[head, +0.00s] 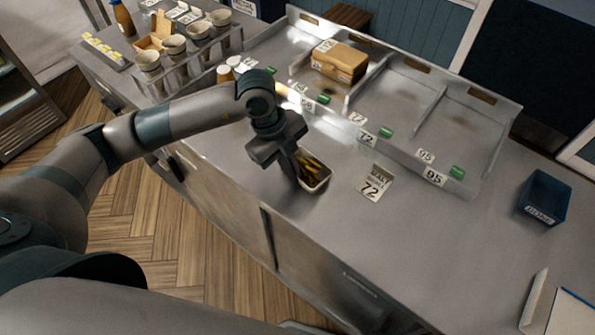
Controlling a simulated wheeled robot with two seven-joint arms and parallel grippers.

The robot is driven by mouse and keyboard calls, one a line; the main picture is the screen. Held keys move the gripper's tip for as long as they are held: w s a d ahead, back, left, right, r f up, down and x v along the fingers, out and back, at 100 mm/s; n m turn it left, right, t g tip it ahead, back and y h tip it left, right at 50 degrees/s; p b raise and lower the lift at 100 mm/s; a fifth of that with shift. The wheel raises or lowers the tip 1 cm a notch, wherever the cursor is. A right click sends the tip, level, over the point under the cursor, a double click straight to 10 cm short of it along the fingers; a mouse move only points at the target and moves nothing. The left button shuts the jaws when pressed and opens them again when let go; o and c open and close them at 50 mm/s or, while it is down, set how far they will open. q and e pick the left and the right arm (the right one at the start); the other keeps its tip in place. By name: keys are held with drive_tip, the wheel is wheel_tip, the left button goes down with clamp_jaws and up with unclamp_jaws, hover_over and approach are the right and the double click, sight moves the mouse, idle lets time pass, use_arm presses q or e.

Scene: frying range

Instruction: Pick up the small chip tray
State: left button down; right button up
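The small chip tray (326,182) is a pale open tray with yellow chips in it, on the steel counter near its front edge. My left gripper (293,172) points down at the tray's left side, over or against its near-left wall. The gripper's fingers are partly hidden by its own body, and I cannot tell whether they grip the wall. My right gripper is not in view.
A card marked 72 (374,183) lies just right of the tray. Behind stands a divided steel rack (400,100) with a brown box (339,62) in one bay. A blue bin (544,197) is at right. Cups (174,45) stand at back left. The counter's middle right is clear.

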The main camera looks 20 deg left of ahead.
use_arm(q)
drive_tip(key=shift+r+b, duration=0.4)
drive_tip(key=shift+r, duration=0.1)
wheel_tip(320, 180, up, 2)
drive_tip(key=shift+w+r+b, duration=0.1)
drive_tip(key=shift+r+b, duration=0.1)
drive_tip(key=shift+b, duration=0.5)
drive_tip(key=s+d+r+b, duration=0.3)
drive_tip(key=s+d+r, duration=0.4)
drive_tip(key=s+d, duration=0.1)
drive_tip(key=shift+s+r, duration=0.25)
drive_tip(key=shift+s, duration=0.1)
